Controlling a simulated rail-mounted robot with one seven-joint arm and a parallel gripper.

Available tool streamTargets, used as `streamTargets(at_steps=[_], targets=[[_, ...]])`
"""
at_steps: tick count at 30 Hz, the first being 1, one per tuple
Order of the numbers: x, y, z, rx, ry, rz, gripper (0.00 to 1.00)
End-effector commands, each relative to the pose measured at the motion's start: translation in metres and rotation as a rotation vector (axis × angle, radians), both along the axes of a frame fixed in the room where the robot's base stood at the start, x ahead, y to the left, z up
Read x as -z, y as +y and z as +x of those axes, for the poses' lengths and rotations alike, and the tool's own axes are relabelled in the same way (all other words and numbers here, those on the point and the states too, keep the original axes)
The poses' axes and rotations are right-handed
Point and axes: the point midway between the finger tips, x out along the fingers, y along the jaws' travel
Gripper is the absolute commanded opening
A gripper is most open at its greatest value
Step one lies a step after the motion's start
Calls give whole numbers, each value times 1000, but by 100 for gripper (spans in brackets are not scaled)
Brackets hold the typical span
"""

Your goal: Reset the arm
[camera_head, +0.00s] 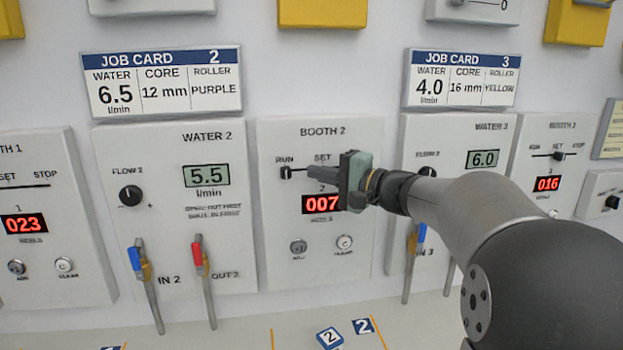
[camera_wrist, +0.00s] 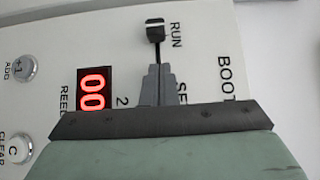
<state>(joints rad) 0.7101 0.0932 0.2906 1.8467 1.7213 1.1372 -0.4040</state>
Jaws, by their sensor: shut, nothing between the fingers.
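My gripper (camera_head: 310,171) is at the Booth 2 panel (camera_head: 277,235), in front of its RUN–SET slider track. The fingers are together and hold nothing. In the wrist view the fingertips (camera_wrist: 158,72) point along the track at the black slider knob (camera_wrist: 155,31), which is at the RUN end. A gap shows between the tips and the knob. The knob also shows in the head view (camera_head: 286,172), just left of the fingers. The red display (camera_head: 321,203) reads 007 in the head view, partly cut off by my gripper. My gripper hides the right part of the track.
The Water 2 panel (camera_head: 167,265) stands at left, with a flow knob (camera_head: 131,195) and blue (camera_head: 135,258) and red (camera_head: 197,254) valve handles. The Water 3 panel (camera_head: 453,134) is partly behind my arm. Job cards (camera_head: 162,84) hang above. Number tiles (camera_head: 330,338) lie on the ledge below.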

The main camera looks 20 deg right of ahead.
Motion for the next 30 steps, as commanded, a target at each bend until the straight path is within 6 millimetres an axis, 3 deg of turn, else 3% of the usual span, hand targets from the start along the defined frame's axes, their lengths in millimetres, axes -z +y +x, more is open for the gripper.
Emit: streamTargets(at_steps=[6,12,21,23,26,30], targets=[[3,-36,-38,8,-1,-2,0],[2,-59,-65,7,1,-1,0],[2,-69,-77,5,4,-2,0],[5,-65,-78,-3,16,-8,0],[23,-41,-82,-45,86,-52,0],[82,18,-107,-165,284,-210,0]])
